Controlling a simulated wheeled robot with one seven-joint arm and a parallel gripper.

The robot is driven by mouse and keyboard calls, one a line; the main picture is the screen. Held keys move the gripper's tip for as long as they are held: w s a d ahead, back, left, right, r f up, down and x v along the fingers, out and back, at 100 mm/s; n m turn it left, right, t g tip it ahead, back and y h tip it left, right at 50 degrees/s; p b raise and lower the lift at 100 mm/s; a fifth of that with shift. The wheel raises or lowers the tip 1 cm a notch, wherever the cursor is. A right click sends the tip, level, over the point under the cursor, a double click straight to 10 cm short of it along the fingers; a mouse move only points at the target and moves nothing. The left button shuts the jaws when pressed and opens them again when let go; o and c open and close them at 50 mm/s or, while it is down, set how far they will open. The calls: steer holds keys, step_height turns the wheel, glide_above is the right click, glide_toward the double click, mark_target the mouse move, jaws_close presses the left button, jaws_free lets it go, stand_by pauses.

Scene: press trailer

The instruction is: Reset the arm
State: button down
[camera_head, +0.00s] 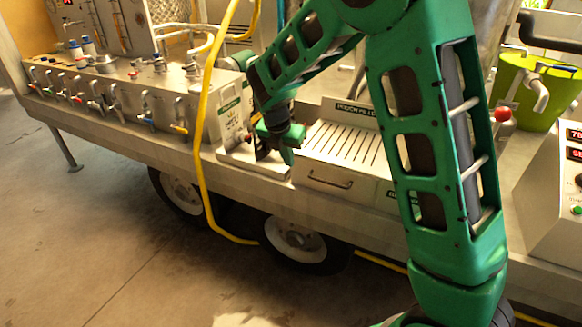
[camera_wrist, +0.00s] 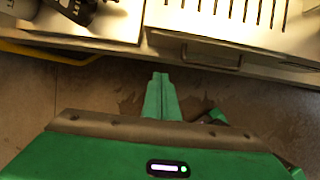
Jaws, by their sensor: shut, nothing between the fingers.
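My green arm reaches from the lower right over the trailer (camera_head: 245,177) in the head view. My gripper (camera_head: 262,150) hangs at the trailer's front edge, just left of the slotted tray unit. In the wrist view my gripper (camera_wrist: 160,78) has its green fingers together, with nothing between them. The fingertips point toward the trailer edge, with the floor seen behind them. The slotted unit (camera_head: 325,178) has a front drawer handle and shows at the top right of the wrist view (camera_wrist: 228,50). My arm hides part of the trailer deck.
A yellow hose (camera_head: 200,110) runs over the trailer edge to the floor. A row of valves (camera_head: 115,97) stands at the left. A green bucket (camera_head: 535,92) and a box with red displays (camera_head: 556,185) stand at the right. The floor (camera_head: 80,235) in front is open.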

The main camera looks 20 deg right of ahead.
steer(key=s+d+r+m+g, duration=0.1)
steer(key=s+d+r+m, duration=0.3)
steer(key=s+d+m, duration=0.45)
steer(key=s+d+r+m+g, duration=0.1)
steer(key=s+d+r+m, duration=0.4)
steer(key=s+d+m, duration=0.4)
steer(key=s+d+m+g+y, duration=0.1)
steer(key=s+d+m+y, duration=0.1)
steer(key=s+m, duration=1.4)
steer(key=s+y, duration=0.1)
steer(key=s, duration=0.6)
steer(key=shift+s+f, duration=0.25)
steer(key=shift+s, duration=0.1)
